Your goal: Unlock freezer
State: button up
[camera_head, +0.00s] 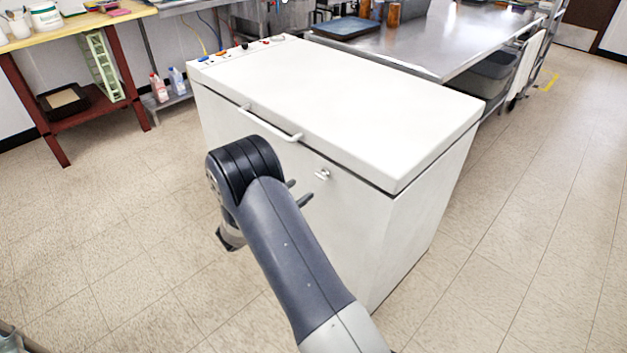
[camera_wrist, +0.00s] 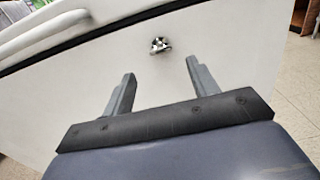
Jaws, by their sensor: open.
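A white chest freezer (camera_head: 365,90) stands ahead with its lid down, and its front (camera_wrist: 230,50) fills much of the wrist view. A small metal lock (camera_head: 322,174) sits on the front face, below the lid edge and right of the lid handle (camera_head: 270,124). The lock (camera_wrist: 160,46) also shows in the wrist view, ahead of the fingers and between them from left to right. My gripper (camera_wrist: 158,77) is open and empty, with its fingers apart and clear of the lock. In the head view my arm hides part of the freezer front.
A steel table (camera_head: 440,45) stands behind the freezer, with a blue tray (camera_head: 346,28) on it. A red-framed bench (camera_head: 75,80) with a wooden top is at the left. The tiled floor is clear in front and at the right.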

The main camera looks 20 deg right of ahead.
aim_at(319, 177)
jog(key=x, duration=0.7)
jog(key=shift+w+d, duration=0.1)
jog(key=shift+d, duration=0.15)
jog(key=shift+c, duration=0.3)
jog(key=shift+f, duration=0.1)
jog(key=c, duration=0.9)
